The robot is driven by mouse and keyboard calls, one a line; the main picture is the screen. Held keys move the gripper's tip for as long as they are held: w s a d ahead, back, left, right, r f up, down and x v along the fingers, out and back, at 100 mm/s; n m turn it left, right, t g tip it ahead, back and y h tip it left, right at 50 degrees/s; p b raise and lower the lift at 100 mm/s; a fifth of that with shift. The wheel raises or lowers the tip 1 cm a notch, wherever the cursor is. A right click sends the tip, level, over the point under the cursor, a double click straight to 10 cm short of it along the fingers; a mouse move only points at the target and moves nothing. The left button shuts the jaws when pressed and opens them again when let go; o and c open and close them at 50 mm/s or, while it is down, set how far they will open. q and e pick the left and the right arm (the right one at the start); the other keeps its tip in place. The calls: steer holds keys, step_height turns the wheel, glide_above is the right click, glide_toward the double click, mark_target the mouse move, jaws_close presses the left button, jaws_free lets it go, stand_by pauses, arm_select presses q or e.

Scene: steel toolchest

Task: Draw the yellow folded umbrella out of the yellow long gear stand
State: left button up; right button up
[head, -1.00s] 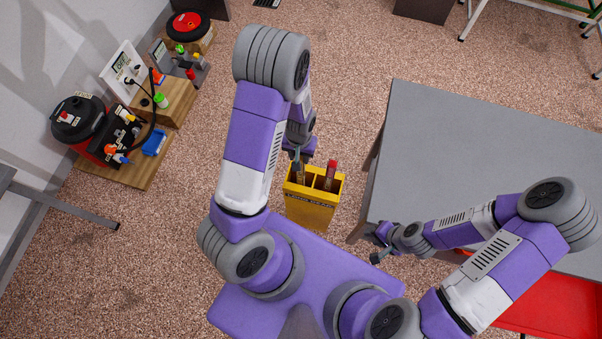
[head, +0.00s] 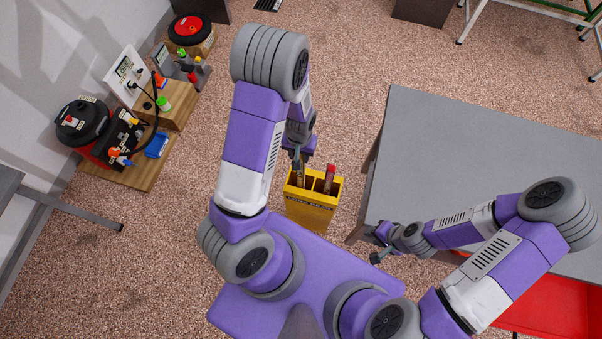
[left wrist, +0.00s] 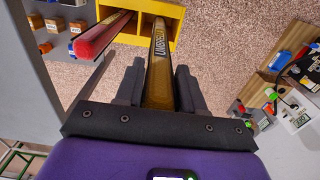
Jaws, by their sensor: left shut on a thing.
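The yellow long gear stand (head: 311,213) stands upright on the floor in front of my base, with lettering on its near face. My left gripper (head: 298,157) is above its left compartment, partly hidden by my left arm. In the left wrist view this gripper (left wrist: 160,88) is shut on the yellow folded umbrella (left wrist: 160,62), lettering showing along it. The umbrella (head: 300,176) runs down to the left compartment; its lower end is hidden. My right gripper (head: 377,244) is apart from the stand, by the grey table's near-left corner; its jaw opening is unclear.
A red-topped long item (head: 330,174) stands in the right compartment, close beside the umbrella; it also shows in the left wrist view (left wrist: 100,36). The grey table (head: 470,155) is right of the stand. Wooden blocks with gear (head: 130,130) are at far left. The floor between is clear.

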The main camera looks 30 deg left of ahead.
arm_select(q)
steer(key=shift+r, duration=0.45)
steer(key=shift+r+p, duration=2.3)
steer(key=shift+r, duration=0.1)
steer(key=shift+r+p, duration=2.2)
steer(key=shift+r, duration=0.35)
steer(key=shift+f, duration=0.1)
